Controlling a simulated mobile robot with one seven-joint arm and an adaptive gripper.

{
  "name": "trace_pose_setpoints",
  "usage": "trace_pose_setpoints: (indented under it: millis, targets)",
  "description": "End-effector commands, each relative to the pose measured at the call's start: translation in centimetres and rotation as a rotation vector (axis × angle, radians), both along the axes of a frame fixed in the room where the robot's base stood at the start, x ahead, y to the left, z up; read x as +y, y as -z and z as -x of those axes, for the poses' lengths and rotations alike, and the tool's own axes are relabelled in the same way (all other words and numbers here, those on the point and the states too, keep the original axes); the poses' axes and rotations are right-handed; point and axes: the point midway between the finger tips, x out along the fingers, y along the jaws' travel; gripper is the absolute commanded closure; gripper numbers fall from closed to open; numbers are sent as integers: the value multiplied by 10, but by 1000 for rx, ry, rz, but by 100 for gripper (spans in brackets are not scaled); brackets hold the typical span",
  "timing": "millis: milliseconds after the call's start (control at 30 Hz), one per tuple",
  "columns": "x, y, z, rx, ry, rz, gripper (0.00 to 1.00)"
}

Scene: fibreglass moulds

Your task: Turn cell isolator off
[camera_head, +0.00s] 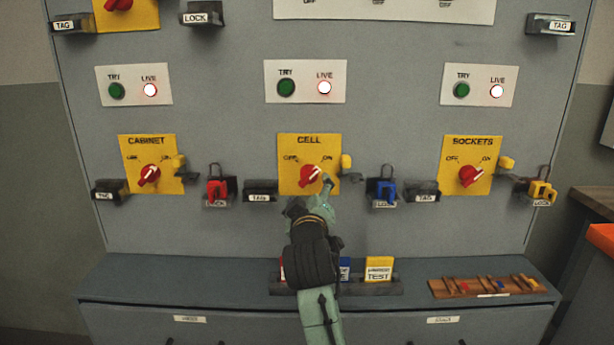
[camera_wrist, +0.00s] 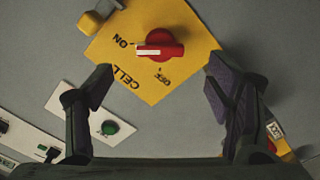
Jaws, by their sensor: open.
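The cell isolator is a red rotary knob (camera_head: 309,174) on a yellow plate (camera_head: 292,146) marked CELL, in the middle of the grey panel. Its white pointer is turned toward ON at the upper right. In the wrist view the knob (camera_wrist: 160,46) lies above the middle, its pointer toward ON at the left. My gripper (camera_head: 318,197) is just below the knob in the head view, partly overlapping the plate's lower edge. The knob is not gripped.
The CABINET knob (camera_head: 149,175) and SOCKETS knob (camera_head: 471,175) flank it. A red padlock (camera_head: 218,189) and a blue padlock (camera_head: 382,189) hang on holders at either side. The cell LIVE lamp (camera_head: 324,88) glows white. A ledge (camera_head: 190,277) juts out below.

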Motion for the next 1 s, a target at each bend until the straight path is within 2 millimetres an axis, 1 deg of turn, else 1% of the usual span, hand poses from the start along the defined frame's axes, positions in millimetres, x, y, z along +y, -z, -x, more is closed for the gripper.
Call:
trace_pose_setpoints:
  millis: [33,200,300,433,600,867,1000]
  targets:
    - [0,-2,-10,1,0,1,26]
    - [1,-3,-44,1,-1,-1,26]
    - [1,-3,-61,-1,-2,-1,26]
    - [1,-2,-77,-1,-2,-1,26]
    - [1,-1,-86,-2,-2,-2,26]
    - [1,-1,-87,-3,-3,-2,26]
    - [1,-1,-87,-3,-3,-2,35]
